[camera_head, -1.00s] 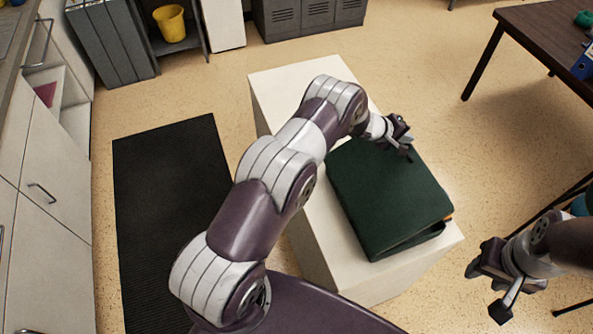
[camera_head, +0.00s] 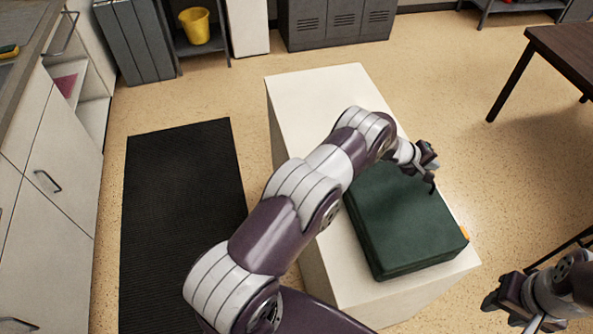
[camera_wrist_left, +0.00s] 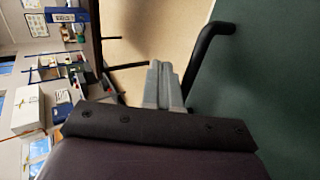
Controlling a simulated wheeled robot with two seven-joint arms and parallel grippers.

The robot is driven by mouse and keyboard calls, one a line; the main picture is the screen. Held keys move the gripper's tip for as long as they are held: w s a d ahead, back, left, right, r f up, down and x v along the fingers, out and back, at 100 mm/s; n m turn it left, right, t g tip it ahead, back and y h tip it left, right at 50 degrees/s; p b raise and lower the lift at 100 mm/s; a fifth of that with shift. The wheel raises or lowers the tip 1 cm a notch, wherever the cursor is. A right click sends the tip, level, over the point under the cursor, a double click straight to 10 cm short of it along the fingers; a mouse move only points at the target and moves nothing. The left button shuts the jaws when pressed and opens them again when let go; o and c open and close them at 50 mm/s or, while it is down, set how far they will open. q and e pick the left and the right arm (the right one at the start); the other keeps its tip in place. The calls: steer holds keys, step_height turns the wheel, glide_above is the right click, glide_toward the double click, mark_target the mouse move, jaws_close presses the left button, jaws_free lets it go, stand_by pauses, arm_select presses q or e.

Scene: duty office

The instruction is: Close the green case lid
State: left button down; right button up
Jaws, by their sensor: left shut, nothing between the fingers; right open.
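The green case (camera_head: 408,225) lies on the white pedestal. Its lid is down flat over the base, with no gap that I can see along the front edge. A small orange spot shows at its right corner. My left gripper (camera_head: 432,185) is shut and empty at the far right edge of the lid; I cannot tell whether it touches. In the left wrist view the dark green lid (camera_wrist_left: 270,90) fills the right side, beside the shut fingers (camera_wrist_left: 168,85). My right gripper (camera_head: 515,305) is open and empty, at the lower right, away from the case.
The white pedestal (camera_head: 310,95) has bare top behind the case. A black mat (camera_head: 180,220) lies on the floor to the left, by white cabinets (camera_head: 60,180). A dark table (camera_head: 570,55) stands at the upper right. The floor between is clear.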

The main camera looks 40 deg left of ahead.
arm_select(q)
steer(key=shift+r, duration=0.1)
stand_by(0.4)
steer(key=b+v, duration=0.1)
steer(key=v, duration=1.1)
steer(key=shift+s+a, duration=0.2)
steer(key=shift+a, duration=0.05)
steer(key=shift+r, duration=0.15)
